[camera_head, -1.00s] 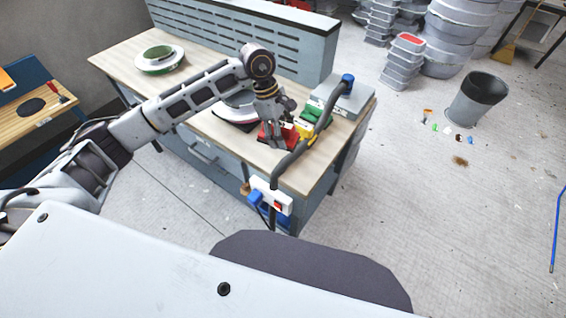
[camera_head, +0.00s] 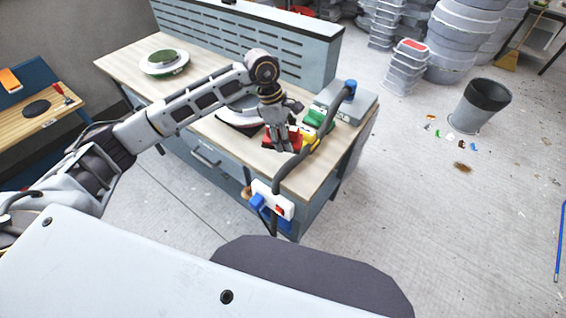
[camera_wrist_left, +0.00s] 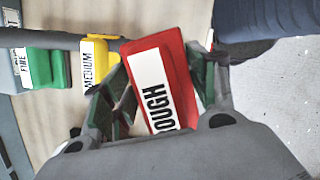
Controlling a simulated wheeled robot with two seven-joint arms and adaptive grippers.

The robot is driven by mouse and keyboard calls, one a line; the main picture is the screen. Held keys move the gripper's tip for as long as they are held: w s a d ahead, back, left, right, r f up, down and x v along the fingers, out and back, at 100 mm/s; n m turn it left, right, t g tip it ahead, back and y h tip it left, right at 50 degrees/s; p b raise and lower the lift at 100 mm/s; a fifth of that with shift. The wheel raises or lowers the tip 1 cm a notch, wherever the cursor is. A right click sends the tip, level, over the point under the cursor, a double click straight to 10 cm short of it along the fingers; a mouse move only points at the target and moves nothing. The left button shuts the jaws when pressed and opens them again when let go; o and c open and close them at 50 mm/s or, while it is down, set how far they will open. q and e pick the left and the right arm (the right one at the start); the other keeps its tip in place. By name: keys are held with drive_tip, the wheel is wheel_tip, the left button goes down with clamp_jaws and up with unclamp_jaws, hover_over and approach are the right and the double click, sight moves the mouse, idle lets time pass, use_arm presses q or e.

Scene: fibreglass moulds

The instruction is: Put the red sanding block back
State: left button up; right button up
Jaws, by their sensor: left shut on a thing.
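The red sanding block (camera_wrist_left: 178,62) with a white label reading "OUGH" sits between the fingers of my left gripper (camera_wrist_left: 160,88) in the left wrist view. My left gripper (camera_head: 283,146) is shut on it at the front part of the wooden workbench (camera_head: 230,140). In the head view the red block (camera_head: 268,137) is partly hidden by the fingers. Whether it touches the bench top is hard to tell. A yellow block (camera_wrist_left: 97,62) labelled "MEDIUM" and a green block (camera_wrist_left: 48,68) labelled "FINE" are lined up beside it. My right gripper is not in view.
A grey hose (camera_head: 318,152) with blue ends arches close beside the blocks and the gripper. A round green-and-white mould (camera_head: 165,64) lies at the bench's far left. A grey bin (camera_head: 478,105) stands on the floor at right.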

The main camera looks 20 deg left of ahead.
use_arm(q)
drive_tip(key=p, duration=0.1)
hover_over(289, 165)
drive_tip(key=a, duration=0.1)
wheel_tip(289, 165, down, 5)
drive_tip(key=shift+a+f, duration=0.1)
drive_tip(key=shift+f, duration=0.5)
drive_tip(key=shift+f+p, duration=0.4)
drive_tip(key=shift+f, duration=1.5)
drive_tip(key=shift+f, duration=0.15)
drive_tip(key=o, duration=1)
drive_tip(key=shift+c, duration=0.2)
drive_tip(key=shift+o, duration=0.2)
